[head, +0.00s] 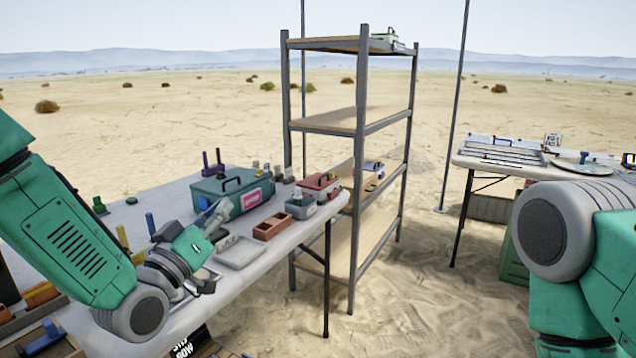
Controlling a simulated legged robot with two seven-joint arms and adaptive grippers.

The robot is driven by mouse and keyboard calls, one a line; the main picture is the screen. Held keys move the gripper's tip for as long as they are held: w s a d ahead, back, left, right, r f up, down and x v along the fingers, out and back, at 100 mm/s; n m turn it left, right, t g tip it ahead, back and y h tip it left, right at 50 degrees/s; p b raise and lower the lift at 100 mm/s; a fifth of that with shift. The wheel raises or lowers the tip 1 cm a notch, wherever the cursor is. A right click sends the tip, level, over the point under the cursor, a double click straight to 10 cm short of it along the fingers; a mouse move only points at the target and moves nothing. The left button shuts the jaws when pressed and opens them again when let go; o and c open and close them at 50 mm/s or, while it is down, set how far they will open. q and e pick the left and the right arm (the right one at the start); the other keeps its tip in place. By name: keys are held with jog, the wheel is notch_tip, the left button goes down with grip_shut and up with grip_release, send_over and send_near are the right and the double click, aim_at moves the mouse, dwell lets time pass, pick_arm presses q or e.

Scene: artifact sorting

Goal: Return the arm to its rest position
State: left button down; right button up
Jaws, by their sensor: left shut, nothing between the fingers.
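My left arm comes in from the left over the left table (285,238). Its gripper (222,212) points away from me above the table, in front of the green toolbox (233,188) with a pink label. The fingers look closed, with nothing visible between them. My right arm shows at the right edge as a green and grey link in front of the right table (470,160). Its gripper is outside the view.
Near the left gripper are a grey tray (241,252), a brown divided box (272,227), a grey bin (300,207) and a red-lidded box (318,186). A metal shelf (352,120) stands behind the left table. Open sand lies between the tables.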

pick_arm(q)
jog(key=s+a+f+g+y, duration=0.1)
jog(key=s+f+g+y, duration=0.2)
jog(key=f, duration=0.6)
jog(key=s+a+f+g, duration=0.1)
jog(key=s+f+g, duration=0.2)
jog(key=s+f, duration=0.45)
jog(key=s+a+f+g+y, duration=0.1)
jog(key=s+f+g+y, duration=0.15)
jog(key=f, duration=0.75)
jog(key=s+a+f+g+y, duration=0.1)
jog(key=s+a+f+g, duration=0.1)
jog(key=s, duration=0.7)
jog(key=s+a+f+g+y+p, duration=0.1)
jog(key=s+a+f+g, duration=0.2)
jog(key=s, duration=0.6)
jog(key=s+a+f+m+g+y, duration=0.1)
jog(key=s+a+f+g, duration=0.1)
jog(key=s+f+g, duration=0.3)
jog(key=s+f, duration=0.2)
jog(key=s, duration=0.2)
jog(key=shift+a+f+p, duration=0.25)
jog(key=shift+a+p, duration=0.05)
pick_arm(e)
jog(key=shift+d+r, duration=0.25)
jog(key=shift+r, duration=0.5)
pick_arm(q)
jog(key=shift+w+a+g, duration=0.1)
jog(key=shift+g, duration=0.15)
